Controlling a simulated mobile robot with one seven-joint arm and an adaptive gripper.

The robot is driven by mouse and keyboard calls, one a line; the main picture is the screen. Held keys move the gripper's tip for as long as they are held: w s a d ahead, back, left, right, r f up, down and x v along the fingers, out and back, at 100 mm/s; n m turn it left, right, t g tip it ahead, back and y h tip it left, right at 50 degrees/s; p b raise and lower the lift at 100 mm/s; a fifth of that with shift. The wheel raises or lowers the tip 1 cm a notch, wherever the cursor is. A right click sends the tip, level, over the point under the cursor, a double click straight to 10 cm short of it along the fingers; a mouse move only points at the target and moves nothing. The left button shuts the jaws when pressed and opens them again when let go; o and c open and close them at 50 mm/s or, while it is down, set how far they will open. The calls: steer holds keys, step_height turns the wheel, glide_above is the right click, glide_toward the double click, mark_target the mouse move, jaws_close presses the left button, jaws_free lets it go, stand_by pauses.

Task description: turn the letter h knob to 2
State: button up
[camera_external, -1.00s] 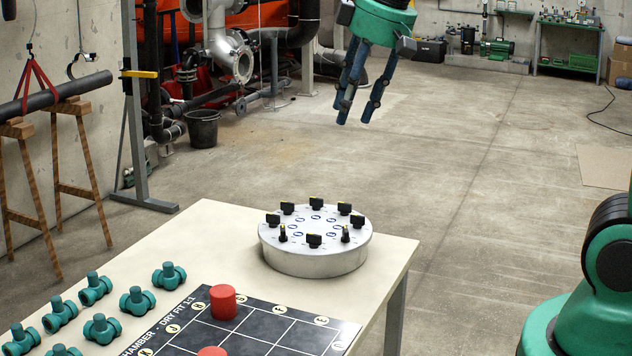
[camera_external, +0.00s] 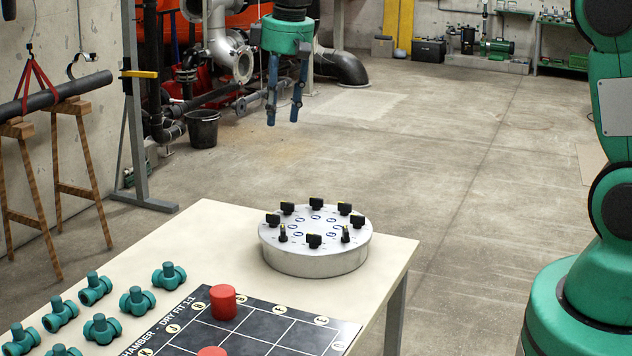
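A round, light grey drum (camera_external: 315,262) stands at the far right corner of the table. Several black knobs with yellow marks stand in a ring on its top, around small blue-ringed labels. The letters are too small to read, so I cannot tell which knob is h or where it points. My gripper (camera_external: 284,123) hangs in the air above and beyond the drum, well apart from it. Its blue fingers point down, spread apart, with nothing between them.
The pale table (camera_external: 232,225) also holds a black grid board (camera_external: 255,335) with red cylinders (camera_external: 223,302) and several teal pipe fittings (camera_external: 137,300) at left. A wooden trestle (camera_external: 80,170) with a pipe stands at the left. The air over the drum is clear.

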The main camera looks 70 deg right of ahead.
steer(key=w+d+f+p, duration=0.3)
steer(key=w+d+f, duration=0.3)
steer(key=d+f, duration=0.1)
steer(key=g+p, duration=0.2)
steer(key=p, duration=0.1)
glide_above(273, 220)
steer(key=d, duration=0.1)
step_height(273, 220, down, 8)
steer(key=shift+w+f, duration=0.1)
steer(key=shift+w, duration=0.1)
step_height(273, 220, down, 14)
steer(key=shift+r, duration=0.15)
steer(key=shift+c, duration=0.5)
jaws_close()
